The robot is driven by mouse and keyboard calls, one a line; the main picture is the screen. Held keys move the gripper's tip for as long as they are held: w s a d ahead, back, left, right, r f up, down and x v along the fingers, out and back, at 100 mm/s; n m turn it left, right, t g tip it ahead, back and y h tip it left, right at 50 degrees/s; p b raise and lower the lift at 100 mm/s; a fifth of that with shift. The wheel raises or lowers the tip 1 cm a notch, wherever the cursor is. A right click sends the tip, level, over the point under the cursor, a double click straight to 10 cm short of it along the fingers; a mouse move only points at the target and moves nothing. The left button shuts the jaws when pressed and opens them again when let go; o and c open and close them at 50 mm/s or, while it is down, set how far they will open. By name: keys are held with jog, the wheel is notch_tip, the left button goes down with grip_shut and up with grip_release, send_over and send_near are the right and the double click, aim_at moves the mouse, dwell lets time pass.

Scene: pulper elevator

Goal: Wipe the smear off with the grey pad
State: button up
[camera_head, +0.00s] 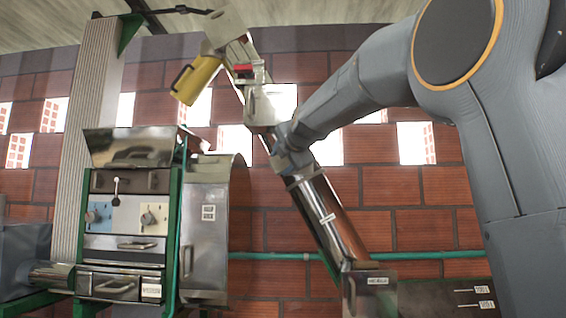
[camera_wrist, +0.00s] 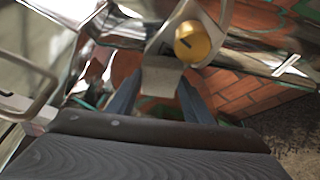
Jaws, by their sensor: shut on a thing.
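Shiny metal and a yellow round part (camera_wrist: 193,43) lie just beyond the pad; I cannot tell whether the pad touches anything. In the head view my arm reaches in from the right, and its end is hard to make out against the metal parts. No smear can be told for sure; a brownish patch (camera_head: 140,156) on the tilted metal hopper plate may be a smear or a reflection.
A slanted metal elevator tube (camera_head: 327,215) rises leftward, with a yellow bucket (camera_head: 196,79) near its top. A metal machine with knobs and drawers (camera_head: 123,244) stands at left. A green pipe (camera_head: 420,255) runs along the brick wall (camera_head: 420,190).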

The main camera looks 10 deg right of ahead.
jog(key=shift+w+d+b, duration=0.2)
jog(key=shift+w+b, duration=0.15)
jog(key=shift+w, duration=0.3)
jog(key=shift+r, duration=0.1)
jog(key=shift+s+r, duration=0.1)
jog(key=shift+r, duration=0.35)
jog(key=shift+f+b, duration=1.1)
jog(key=shift+b, duration=0.3)
jog(key=shift+r+p, duration=0.7)
jog(key=shift+r, duration=0.45)
jog(key=shift+w+a+f+b, duration=0.15)
jog(key=shift+a+f+b, duration=0.05)
jog(key=shift+f+b, duration=0.4)
jog(key=shift+w+a+f+b, duration=0.15)
jog(key=shift+a+f+b, duration=0.05)
jog(key=shift+f+b, duration=0.3)
